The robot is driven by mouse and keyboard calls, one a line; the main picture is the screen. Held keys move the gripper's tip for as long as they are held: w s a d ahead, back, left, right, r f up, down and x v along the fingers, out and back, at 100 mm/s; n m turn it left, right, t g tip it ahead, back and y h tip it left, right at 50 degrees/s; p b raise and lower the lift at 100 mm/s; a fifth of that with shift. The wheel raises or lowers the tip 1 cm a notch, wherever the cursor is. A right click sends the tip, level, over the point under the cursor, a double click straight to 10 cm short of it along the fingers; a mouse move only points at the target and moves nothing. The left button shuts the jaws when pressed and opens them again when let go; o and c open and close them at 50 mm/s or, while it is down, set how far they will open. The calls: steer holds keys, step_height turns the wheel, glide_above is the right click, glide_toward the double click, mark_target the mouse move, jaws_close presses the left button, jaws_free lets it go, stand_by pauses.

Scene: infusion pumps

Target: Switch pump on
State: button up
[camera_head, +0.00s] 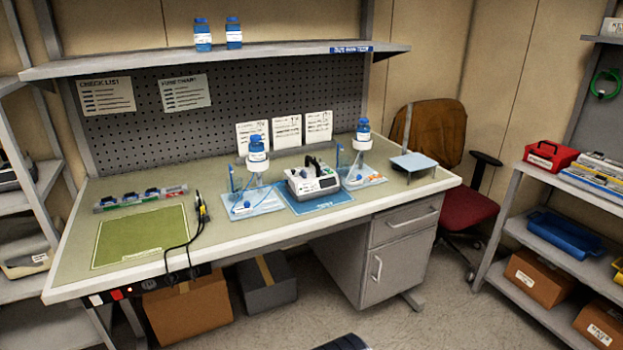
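A white and grey infusion pump (313,186) with a dark handle on top stands on a blue mat (322,204) near the middle of the workbench. Its front faces the near edge of the bench. A small dark screen seems to show on it, but its buttons and whether it is lit are too small to tell. Bottles with blue caps stand on stands to its left (257,156) and right (362,135). My gripper is not in view. Only a dark piece, probably of my own body, shows at the bottom edge.
The workbench (130,255) carries a green mat (140,237) and black cables (199,215) on the left. A small pale-blue platform (413,165) stands at the right end. A red chair (465,205) and a shelf cart (520,222) are to the right. The floor before the drawers is clear.

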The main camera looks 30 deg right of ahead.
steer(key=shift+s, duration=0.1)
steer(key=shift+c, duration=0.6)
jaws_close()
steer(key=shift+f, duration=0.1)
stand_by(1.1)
